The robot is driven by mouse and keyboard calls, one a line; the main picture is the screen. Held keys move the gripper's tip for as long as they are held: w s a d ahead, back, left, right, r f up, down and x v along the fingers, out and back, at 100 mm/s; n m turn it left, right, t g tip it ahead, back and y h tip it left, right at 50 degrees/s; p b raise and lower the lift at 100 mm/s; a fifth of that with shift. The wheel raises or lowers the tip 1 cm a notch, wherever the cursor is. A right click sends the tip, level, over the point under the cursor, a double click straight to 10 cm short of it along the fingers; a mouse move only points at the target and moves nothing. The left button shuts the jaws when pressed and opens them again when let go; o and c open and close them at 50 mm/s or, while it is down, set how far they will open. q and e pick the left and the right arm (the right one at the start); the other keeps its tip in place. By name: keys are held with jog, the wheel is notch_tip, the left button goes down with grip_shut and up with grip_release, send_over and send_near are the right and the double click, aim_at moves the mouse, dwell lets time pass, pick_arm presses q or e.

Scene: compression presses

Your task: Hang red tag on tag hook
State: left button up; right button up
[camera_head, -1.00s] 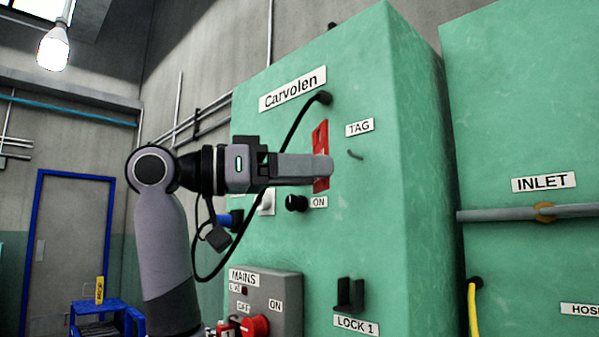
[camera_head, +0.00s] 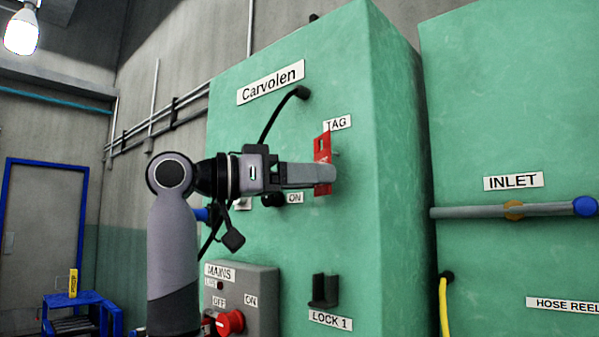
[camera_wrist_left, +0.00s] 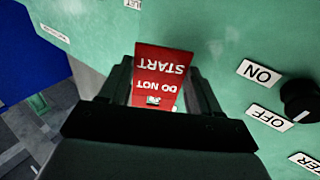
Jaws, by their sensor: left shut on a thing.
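My left gripper (camera_head: 328,178) is shut on the red tag (camera_head: 322,150) and holds it upright in front of the green cabinet. In the left wrist view the tag (camera_wrist_left: 160,72) stands between the fingers, its "DO NOT START" text upside down. The dark tag hook (camera_head: 337,153) sticks out of the cabinet below the "TAG" label (camera_head: 338,123). In the head view only a little of the hook shows, right beside the tag's right edge. I cannot tell whether the tag touches the hook or is on it. My right gripper is not in view.
The green cabinet (camera_head: 378,215) carries a black cable (camera_head: 275,115) above my gripper and an "ON" knob (camera_head: 272,200) just below it. A mains box with a red knob (camera_head: 230,322) and a black lock bracket (camera_head: 324,291) sit lower. Bare panel lies right of the hook.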

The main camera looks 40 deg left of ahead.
pick_arm(q)
jog(key=shift+w+d+f, duration=0.1)
jog(key=shift+w+f, duration=0.1)
jog(key=shift+w, duration=0.35)
jog(key=shift+w+f, duration=0.15)
jog(key=shift+w, duration=0.4)
